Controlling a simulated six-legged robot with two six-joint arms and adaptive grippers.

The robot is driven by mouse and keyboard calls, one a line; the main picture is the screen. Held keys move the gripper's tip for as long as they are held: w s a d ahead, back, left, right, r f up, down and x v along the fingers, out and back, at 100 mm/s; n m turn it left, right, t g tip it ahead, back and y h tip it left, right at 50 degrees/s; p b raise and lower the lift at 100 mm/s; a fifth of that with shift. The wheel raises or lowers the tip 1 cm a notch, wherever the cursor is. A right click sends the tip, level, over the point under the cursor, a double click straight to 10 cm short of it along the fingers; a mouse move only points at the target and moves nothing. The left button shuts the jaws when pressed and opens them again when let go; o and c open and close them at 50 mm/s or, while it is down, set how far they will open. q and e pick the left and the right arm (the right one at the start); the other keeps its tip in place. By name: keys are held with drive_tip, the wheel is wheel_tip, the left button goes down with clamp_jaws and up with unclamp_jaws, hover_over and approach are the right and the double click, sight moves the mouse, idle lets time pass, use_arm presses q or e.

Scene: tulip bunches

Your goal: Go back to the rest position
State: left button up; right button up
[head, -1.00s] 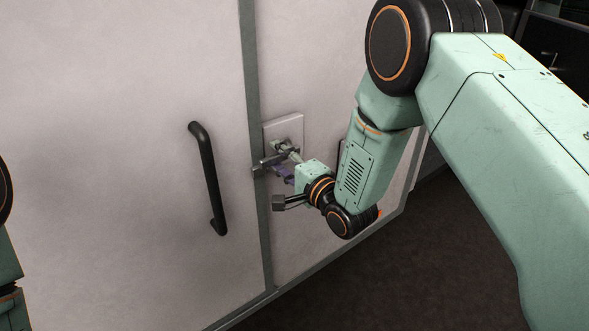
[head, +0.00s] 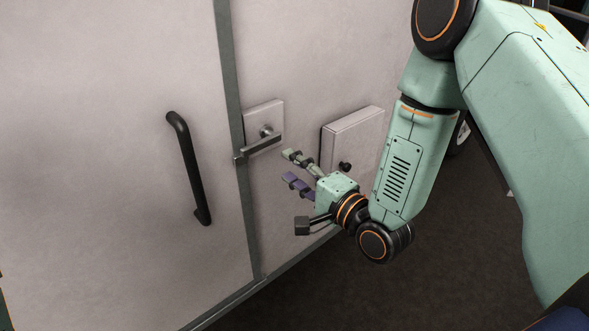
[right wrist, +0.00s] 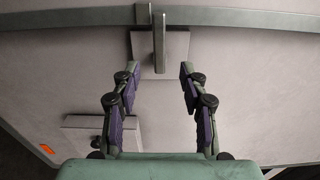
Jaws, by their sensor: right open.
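My right gripper (head: 288,166) is open and empty in the head view, in front of the pale wall and a little below and right of a metal lever handle (head: 258,147). A clear gap shows between its fingers and the lever. The lever sticks out from a square plate (head: 264,113). In the right wrist view, the open fingers of the right gripper (right wrist: 160,75) stand apart, with the lever (right wrist: 158,42) beyond them and nothing between their pads. My left gripper is not in view.
A black vertical pull handle (head: 190,170) is on the panel to the left. A shallow grey box (head: 352,140) with a dark knob (head: 345,166) stands out from the wall behind and right of my right gripper. The dark floor (head: 330,280) below is clear.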

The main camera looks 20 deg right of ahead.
drive_tip(key=s+d+f+n+g+h+b, duration=0.15)
drive_tip(key=s+f+n+g, duration=0.35)
drive_tip(key=f, duration=0.6)
drive_tip(key=s+d+f+n+g+h+b, duration=0.1)
drive_tip(key=s+f+n+g+h+b, duration=0.3)
drive_tip(key=s+f, duration=0.5)
drive_tip(key=s+d+f+n+g+b, duration=0.1)
drive_tip(key=s+f+n+g+b, duration=0.3)
drive_tip(key=s+f, duration=1.7)
drive_tip(key=g+b, duration=0.4)
drive_tip(key=b, duration=0.1)
drive_tip(key=shift+d+n+h, duration=0.15)
drive_tip(key=shift+n+h, duration=0.2)
drive_tip(key=shift+n, duration=0.05)
drive_tip(key=shift+r, duration=0.1)
drive_tip(key=shift+c, duration=0.6)
